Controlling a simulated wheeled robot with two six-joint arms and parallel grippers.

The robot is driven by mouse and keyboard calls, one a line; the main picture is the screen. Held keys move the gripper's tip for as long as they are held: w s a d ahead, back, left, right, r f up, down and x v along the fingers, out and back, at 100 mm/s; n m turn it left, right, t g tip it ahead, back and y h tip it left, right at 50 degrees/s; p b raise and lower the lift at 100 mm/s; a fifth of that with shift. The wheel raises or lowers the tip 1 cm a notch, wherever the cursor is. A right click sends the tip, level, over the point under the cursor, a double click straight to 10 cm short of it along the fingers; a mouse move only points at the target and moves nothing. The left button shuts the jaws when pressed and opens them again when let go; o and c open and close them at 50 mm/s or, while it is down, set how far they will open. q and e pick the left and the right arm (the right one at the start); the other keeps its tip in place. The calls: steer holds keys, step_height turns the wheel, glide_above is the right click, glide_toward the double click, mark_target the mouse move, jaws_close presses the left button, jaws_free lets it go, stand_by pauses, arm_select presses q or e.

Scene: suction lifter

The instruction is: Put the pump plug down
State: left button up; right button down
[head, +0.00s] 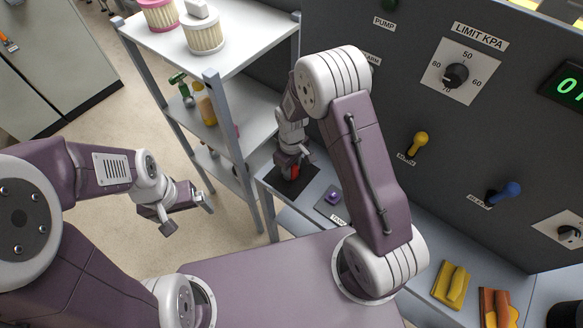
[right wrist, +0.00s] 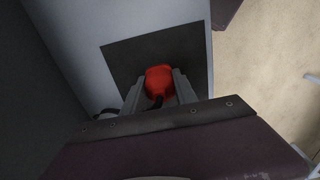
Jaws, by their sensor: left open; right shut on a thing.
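The pump plug (right wrist: 159,80) is red with a dark cord, and it sits between the fingers of my right gripper (right wrist: 160,90) in the right wrist view. In the head view the red plug (head: 294,172) shows at the tip of my right gripper (head: 290,168), over a black mat (head: 278,186) on the grey bench. The mat also fills the area behind the plug in the right wrist view (right wrist: 195,50). I cannot tell whether the plug touches the mat. My left gripper (head: 188,214) is open and empty, out over the floor at the left.
A shelf rack (head: 212,78) with filters and bottles stands left of the bench. The control panel (head: 450,130) rises behind the bench. Yellow (head: 452,286) and orange-brown items (head: 497,306) lie at the right.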

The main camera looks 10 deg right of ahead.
steer(key=c, duration=1)
jaws_free()
steer(key=shift+o, duration=0.2)
step_height(320, 180, up, 12)
steer(key=shift+r, duration=0.15)
steer(key=s+d+m, duration=0.3)
steer(key=s+m, duration=0.1)
steer(key=s, duration=0.2)
steer(key=s+d+m+t, duration=0.1)
steer(key=s+d+m, duration=0.1)
steer(key=s, duration=0.5)
steer(key=shift+d+r+m, duration=0.35)
steer(key=shift+d+m, duration=0.05)
steer(key=shift+m, duration=0.5)
steer(key=shift+s, duration=0.1)
